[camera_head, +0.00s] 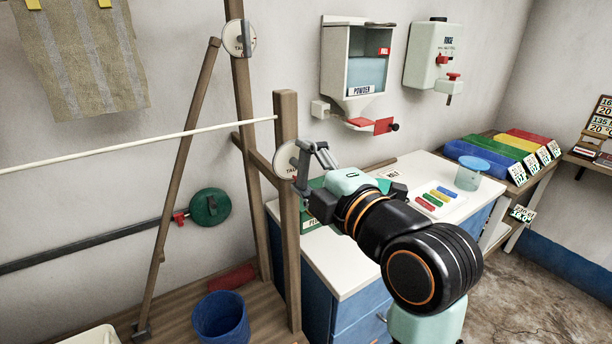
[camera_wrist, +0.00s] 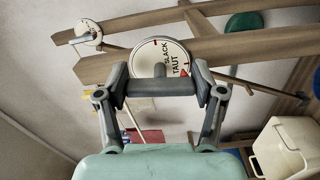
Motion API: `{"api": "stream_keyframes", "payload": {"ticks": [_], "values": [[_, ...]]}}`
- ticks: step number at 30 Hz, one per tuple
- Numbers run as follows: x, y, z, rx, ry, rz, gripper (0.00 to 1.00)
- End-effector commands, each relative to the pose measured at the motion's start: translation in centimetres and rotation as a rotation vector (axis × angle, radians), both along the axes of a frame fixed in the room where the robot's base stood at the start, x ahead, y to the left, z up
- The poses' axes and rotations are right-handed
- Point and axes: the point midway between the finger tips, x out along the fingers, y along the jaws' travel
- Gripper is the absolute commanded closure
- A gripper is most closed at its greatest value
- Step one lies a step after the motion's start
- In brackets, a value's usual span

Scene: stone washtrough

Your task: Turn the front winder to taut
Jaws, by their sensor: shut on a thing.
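The front winder (camera_head: 285,160) is a round white dial on the front wooden post, partly covered by my gripper (camera_head: 320,158) in the head view. In the wrist view, the front winder (camera_wrist: 149,54) shows the words SLACK and TAUT, with a red mark near TAUT. My gripper (camera_wrist: 160,86) is shut on the winder's grey handle bar, which lies across between the fingers in front of the dial. A pale line (camera_head: 140,142) runs from the left to the front post and looks straight.
A second white winder (camera_head: 239,38) sits on the rear post. A powder dispenser (camera_head: 352,75) and a rinse dispenser (camera_head: 432,55) hang on the wall. A counter (camera_head: 345,262) stands right of the post, and a blue bucket (camera_head: 221,318) stands below left.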

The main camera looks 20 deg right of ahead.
Motion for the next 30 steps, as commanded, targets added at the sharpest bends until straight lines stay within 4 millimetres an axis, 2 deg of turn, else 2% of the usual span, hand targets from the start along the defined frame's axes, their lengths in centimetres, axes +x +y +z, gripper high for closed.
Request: {"api": "stream_keyframes", "payload": {"ticks": [11, 25, 26, 30], "values": [[-0.01, -0.03, 0.06, -0.132, -0.019, -0.001, 0.67], [-0.02, -0.02, 0.11, -0.147, -0.02, -0.001, 0.67], [-0.02, -0.02, 0.11, -0.146, -0.02, -0.001, 0.3], [-0.01, -0.01, 0.1, -0.146, -0.02, -0.001, 0.07]]}}
